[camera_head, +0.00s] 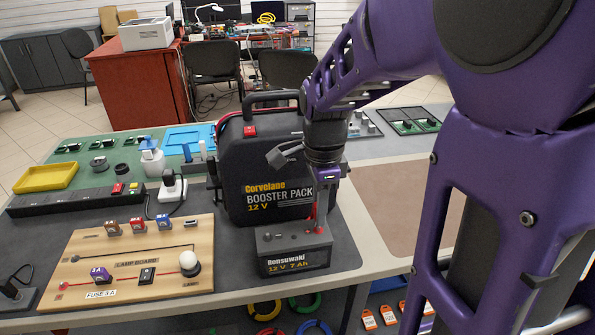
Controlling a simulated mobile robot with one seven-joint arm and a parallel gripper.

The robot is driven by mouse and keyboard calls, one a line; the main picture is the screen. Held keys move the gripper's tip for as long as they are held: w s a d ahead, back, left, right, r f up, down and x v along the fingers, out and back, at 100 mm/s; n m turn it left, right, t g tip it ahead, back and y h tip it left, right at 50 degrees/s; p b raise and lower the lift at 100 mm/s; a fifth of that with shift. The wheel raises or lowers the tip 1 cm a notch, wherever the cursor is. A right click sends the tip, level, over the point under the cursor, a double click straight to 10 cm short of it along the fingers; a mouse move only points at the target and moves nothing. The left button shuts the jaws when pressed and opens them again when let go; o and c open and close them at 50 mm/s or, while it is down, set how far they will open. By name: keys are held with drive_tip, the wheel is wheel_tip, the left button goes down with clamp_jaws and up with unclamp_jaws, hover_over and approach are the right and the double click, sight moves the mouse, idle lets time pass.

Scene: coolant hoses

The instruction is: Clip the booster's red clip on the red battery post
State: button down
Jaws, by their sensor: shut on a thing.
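The booster pack (270,185) is a large black case with a handle and "12 V" lettering. It stands upright behind the battery. The small grey battery (292,262), marked "12 V 7 Ah", stands at the table's front edge. My gripper (320,205) points down over the battery's right end, in front of the booster. It is shut on a narrow red piece, which looks like the red clip (317,217). The clip's lower end is at or just above the red post (319,230); whether they touch I cannot tell. The fingers and the clip's jaws are partly hidden.
A wooden lamp board (130,250) lies left of the battery. A black power strip (70,201), a yellow tray (46,178) and a plugged adapter (172,187) stand behind it. A brown mat (400,195) to the right is mostly bare. My arm hides the right side.

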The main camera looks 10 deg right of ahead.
idle(0.4)
drive_tip(key=shift+f, duration=0.35)
drive_tip(key=shift+f, duration=0.5)
idle(1.2)
drive_tip(key=shift+c, duration=2.1)
unclamp_jaws()
drive_tip(key=shift+r, duration=0.1)
wheel_tip(320, 180, up, 9)
drive_tip(key=p, duration=0.7)
